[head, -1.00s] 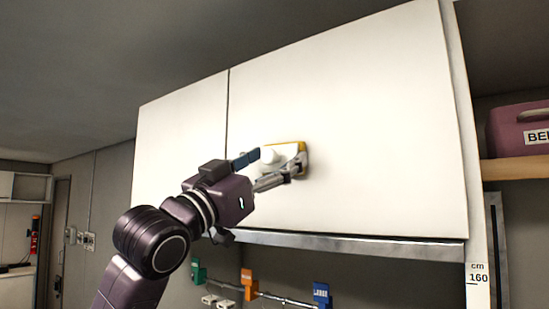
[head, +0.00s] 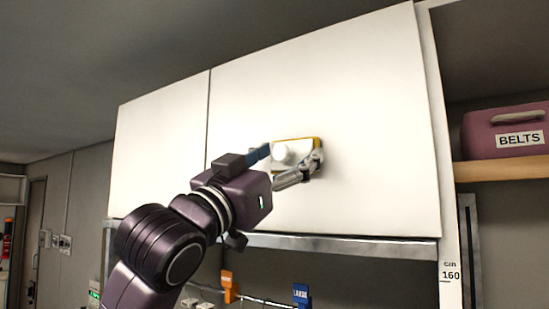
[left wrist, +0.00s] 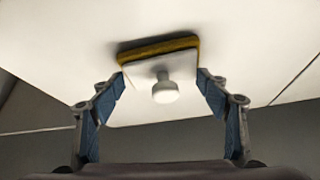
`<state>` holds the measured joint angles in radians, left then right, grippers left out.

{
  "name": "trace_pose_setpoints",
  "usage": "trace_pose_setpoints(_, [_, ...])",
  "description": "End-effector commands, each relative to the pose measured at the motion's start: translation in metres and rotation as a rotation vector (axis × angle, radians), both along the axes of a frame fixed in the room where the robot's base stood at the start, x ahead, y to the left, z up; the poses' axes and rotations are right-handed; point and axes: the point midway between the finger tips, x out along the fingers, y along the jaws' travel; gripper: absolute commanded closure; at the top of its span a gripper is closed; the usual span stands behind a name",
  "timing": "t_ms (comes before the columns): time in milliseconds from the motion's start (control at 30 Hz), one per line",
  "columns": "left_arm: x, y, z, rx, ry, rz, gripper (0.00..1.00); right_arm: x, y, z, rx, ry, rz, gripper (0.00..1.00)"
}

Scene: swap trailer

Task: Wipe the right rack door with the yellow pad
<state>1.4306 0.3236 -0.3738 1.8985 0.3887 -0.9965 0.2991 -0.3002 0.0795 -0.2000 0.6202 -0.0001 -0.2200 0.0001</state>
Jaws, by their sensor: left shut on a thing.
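The yellow pad (head: 320,143) has a white backing plate and a round white knob. It lies against the right rack door (head: 340,85), a large plain white panel, in the lower middle part. My left gripper (head: 293,166) is shut on the pad's white holder, one finger at each side. In the left wrist view the pad's yellow edge (left wrist: 160,48) shows against the white door, with the knob towards the camera. Whether the whole pad face touches cannot be told. My right gripper is not in view.
The left rack door (head: 155,150) adjoins across a narrow seam. A metal rail (head: 340,244) runs under the doors. Below hang an orange tag (head: 228,287) and a blue tag (head: 301,295). A purple BELTS box (head: 505,131) stands on a wooden shelf (head: 510,169) at right.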

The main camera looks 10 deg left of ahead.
Motion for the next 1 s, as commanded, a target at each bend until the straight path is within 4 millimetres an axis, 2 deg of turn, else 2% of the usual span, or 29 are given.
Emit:
trace_pose_setpoints(167, [-0.001,-0.005,-0.001,0.001,0.002,0.0,0.54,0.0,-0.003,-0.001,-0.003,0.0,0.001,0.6])
trace_pose_setpoints(567, [-0.012,-0.034,-0.001,0.001,0.001,-0.002,0.54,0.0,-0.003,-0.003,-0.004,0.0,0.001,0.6])
trace_pose_setpoints(767, [-0.011,-0.032,-0.001,0.0,0.003,0.001,0.54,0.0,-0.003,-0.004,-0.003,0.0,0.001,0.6])
trace_pose_setpoints(1000, [-0.003,-0.013,-0.001,-0.001,0.005,0.004,0.54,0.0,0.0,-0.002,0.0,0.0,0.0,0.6])
